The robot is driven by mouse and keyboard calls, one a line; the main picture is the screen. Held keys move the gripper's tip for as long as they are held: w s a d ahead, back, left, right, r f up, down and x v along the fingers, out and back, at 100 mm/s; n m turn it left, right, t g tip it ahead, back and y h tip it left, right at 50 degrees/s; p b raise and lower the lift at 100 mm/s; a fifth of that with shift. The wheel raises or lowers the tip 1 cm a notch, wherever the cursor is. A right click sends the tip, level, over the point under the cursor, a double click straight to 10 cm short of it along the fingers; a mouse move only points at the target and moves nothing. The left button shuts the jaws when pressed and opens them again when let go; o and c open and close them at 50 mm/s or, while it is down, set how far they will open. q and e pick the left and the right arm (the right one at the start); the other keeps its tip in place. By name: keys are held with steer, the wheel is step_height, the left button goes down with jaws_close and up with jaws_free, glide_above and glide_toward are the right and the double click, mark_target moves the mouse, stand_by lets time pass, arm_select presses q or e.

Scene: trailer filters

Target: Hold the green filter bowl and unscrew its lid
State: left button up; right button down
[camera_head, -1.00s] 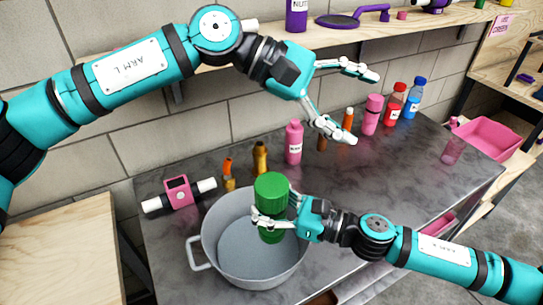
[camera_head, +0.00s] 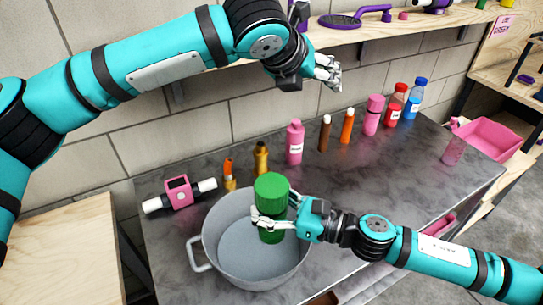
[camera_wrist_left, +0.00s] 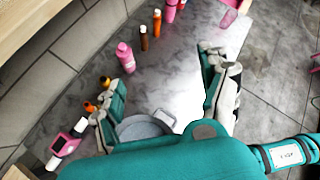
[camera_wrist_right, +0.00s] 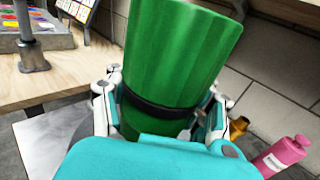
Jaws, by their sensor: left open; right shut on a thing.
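The green filter bowl (camera_head: 271,205) stands upright above the grey pot, with a ribbed upper part and a flat round top. It fills much of the right wrist view (camera_wrist_right: 180,50), where a black band runs around it and more green shows below the band. My right gripper (camera_head: 275,217) is shut on it around its middle, just below the band. My left gripper (camera_head: 328,72) is high above the table's back edge, up and to the right of the bowl. It is open and empty; its spread fingers show in the left wrist view (camera_wrist_left: 160,90).
The grey pot (camera_head: 215,225) stands on the dark table (camera_head: 370,185) beneath the bowl. A pink device with white pipe ends (camera_head: 178,192) lies left. Several bottles, including a pink one (camera_head: 294,143), line the back. A wooden shelf (camera_head: 350,45) runs behind my left gripper.

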arm_select(q)
steer(key=s+a+f+g+y, duration=0.3)
steer(key=s+f+g, duration=0.1)
steer(key=s+f, duration=0.15)
steer(key=m+g+y, duration=0.1)
steer(key=g+y, duration=0.2)
glide_above(272, 184)
steer(key=shift+f, duration=0.55)
steer(key=shift+s+f, duration=0.15)
steer(key=shift+f, duration=3.85)
